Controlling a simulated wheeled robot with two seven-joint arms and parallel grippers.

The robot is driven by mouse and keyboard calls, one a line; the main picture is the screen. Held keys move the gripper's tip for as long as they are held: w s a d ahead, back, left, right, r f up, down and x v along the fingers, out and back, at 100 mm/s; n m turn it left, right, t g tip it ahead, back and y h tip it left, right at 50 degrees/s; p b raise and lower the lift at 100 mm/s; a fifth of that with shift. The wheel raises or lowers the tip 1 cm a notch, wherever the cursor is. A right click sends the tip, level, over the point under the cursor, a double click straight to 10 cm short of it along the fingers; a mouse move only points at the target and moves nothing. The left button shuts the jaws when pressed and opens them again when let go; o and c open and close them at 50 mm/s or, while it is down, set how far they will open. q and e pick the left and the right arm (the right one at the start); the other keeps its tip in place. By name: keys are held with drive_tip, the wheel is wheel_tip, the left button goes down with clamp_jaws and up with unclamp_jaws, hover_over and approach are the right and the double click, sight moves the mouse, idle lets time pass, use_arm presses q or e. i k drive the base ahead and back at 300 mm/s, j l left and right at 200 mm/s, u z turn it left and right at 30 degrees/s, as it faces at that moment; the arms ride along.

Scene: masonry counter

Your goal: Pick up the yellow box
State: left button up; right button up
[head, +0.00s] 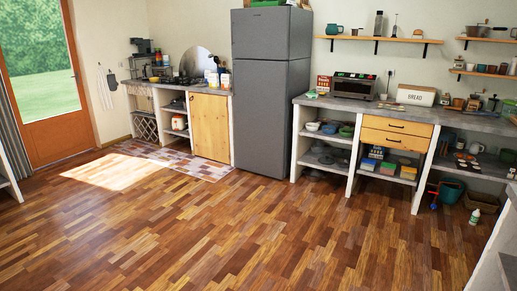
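I cannot single out one plainly yellow box at this distance. Small stacked boxes or tubs in blue, yellow and green (376,153) sit on the shelf under the wooden drawers of the right counter. A red and yellowish upright box (323,85) stands on that counter, left of the toaster oven. Some small packages (225,80) with white and orange parts stand on the left counter by the fridge. Neither of my grippers is in view.
A tall grey fridge (262,90) stands between the left counter (210,120) and the right counter (340,104). The wooden floor (200,230) in front is wide and clear. A white bottle (474,216) and a teal bucket (449,190) stand low at the right. A pale edge juts in at lower right.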

sight(214, 83)
drive_tip(key=i+j+u, duration=0.3)
drive_tip(key=i, duration=0.55)
drive_tip(key=i+u, duration=0.3)
drive_tip(key=i, duration=1.9)
drive_tip(key=i+j, duration=0.1)
drive_tip(key=i, duration=2.55)
drive_tip(key=i+z, duration=0.2)
drive_tip(key=i, duration=0.3)
drive_tip(key=i+j+z, duration=0.25)
drive_tip(key=i, duration=0.25)
